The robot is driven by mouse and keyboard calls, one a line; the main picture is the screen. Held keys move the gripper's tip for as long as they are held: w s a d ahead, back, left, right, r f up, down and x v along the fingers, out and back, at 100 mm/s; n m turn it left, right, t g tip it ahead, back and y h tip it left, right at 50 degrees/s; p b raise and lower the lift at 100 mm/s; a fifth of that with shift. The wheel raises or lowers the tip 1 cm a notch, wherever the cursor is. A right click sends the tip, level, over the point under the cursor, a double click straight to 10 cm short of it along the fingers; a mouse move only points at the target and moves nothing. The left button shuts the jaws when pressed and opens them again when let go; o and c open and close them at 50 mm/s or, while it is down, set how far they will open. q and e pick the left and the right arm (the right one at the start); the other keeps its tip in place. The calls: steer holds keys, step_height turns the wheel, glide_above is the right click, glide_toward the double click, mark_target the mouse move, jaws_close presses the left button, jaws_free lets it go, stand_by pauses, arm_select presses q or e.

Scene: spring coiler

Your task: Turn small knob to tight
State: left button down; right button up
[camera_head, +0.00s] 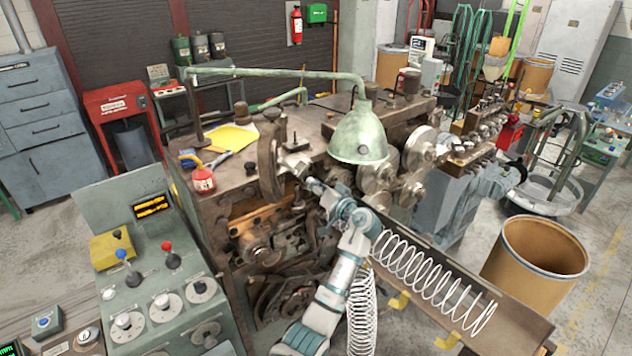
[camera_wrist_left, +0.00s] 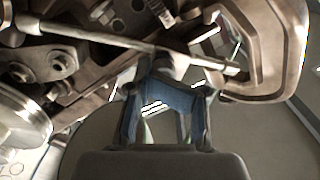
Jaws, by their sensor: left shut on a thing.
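My left gripper (camera_head: 312,184) reaches up to the front of the old coiling machine (camera_head: 225,200), under the green lamp shade. In the left wrist view its two blue fingers (camera_wrist_left: 170,88) are shut on a small grey knob (camera_wrist_left: 173,65). The knob sits by a thin metal rod (camera_wrist_left: 205,60) that runs across the machine. The fingers hide part of the knob, and its markings and turn position cannot be read. In the head view the knob is too small and covered to make out. My right gripper is not in view.
The green lamp (camera_head: 358,135) hangs close to my wrist on the right. A curved metal arm (camera_head: 270,160) stands just left of the gripper. A coiled spring (camera_head: 430,280) lies in a trough on the right. A control panel (camera_head: 160,290) stands at lower left.

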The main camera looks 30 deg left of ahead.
arm_select(q)
steer(key=shift+w+r+m+p, duration=0.1)
steer(key=shift+m+p, duration=1.4)
steer(key=shift+m, duration=0.55)
steer(key=shift+r+m+p, duration=0.1)
steer(key=shift+m+p, duration=1.35)
steer(key=shift+m, duration=0.6)
steer(key=c, duration=0.9)
jaws_free()
steer(key=shift+c, duration=0.2)
steer(key=shift+f, duration=0.1)
